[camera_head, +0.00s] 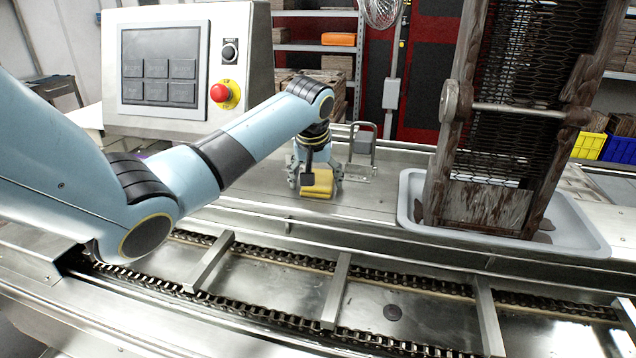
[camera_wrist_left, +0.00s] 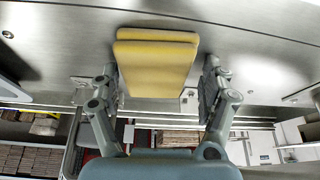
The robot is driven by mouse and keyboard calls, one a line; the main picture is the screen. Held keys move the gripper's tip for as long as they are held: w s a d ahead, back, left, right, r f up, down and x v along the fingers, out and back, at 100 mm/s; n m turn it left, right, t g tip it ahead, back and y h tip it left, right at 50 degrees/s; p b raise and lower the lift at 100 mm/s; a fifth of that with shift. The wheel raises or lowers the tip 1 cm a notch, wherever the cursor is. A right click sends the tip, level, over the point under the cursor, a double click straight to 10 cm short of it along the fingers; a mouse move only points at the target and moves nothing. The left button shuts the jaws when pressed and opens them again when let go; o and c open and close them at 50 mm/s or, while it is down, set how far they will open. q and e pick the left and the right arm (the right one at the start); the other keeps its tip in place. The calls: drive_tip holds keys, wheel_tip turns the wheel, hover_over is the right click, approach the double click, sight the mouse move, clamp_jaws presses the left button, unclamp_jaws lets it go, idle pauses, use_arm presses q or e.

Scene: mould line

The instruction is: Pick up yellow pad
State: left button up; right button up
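The yellow pad (camera_head: 317,190) lies on the steel surface behind the conveyor in the head view. My left gripper (camera_head: 319,184) points down over it, with one finger on either side. In the left wrist view the yellow pad (camera_wrist_left: 157,68) sits between the two spread fingers of the left gripper (camera_wrist_left: 158,85). The left finger is very close to the pad's edge; a narrow gap shows at the right finger. Whether either finger touches the pad is hard to tell. My right gripper is in neither view.
A metal handle bracket (camera_head: 362,150) stands just right of the pad. A grey tray (camera_head: 590,243) holding a dirty mesh-and-wood frame (camera_head: 490,205) is farther right. A control panel with a red button (camera_head: 220,93) stands at back left. A chain conveyor (camera_head: 270,290) runs in front.

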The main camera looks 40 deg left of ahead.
sight(322, 177)
use_arm(q)
drive_tip(key=shift+s+d+f, duration=0.1)
drive_tip(key=shift+d, duration=0.1)
drive_tip(key=c, duration=0.6)
drive_tip(key=shift+d, duration=0.1)
drive_tip(key=shift+c, duration=0.3)
drive_tip(key=shift+f, duration=0.1)
drive_tip(key=shift+w+r, duration=0.25)
drive_tip(key=shift+r, duration=0.15)
drive_tip(key=v, duration=0.1)
drive_tip(key=b+v, duration=0.1)
drive_tip(key=v, duration=0.2)
drive_tip(key=shift+w+r+b, duration=0.25)
drive_tip(key=shift+w+b, duration=0.1)
drive_tip(key=s+d+r+b, duration=0.1)
drive_tip(key=s+d+r, duration=0.5)
drive_tip(key=s+d, duration=0.1)
drive_tip(key=shift+s+r, duration=0.35)
drive_tip(key=shift+s, duration=0.1)
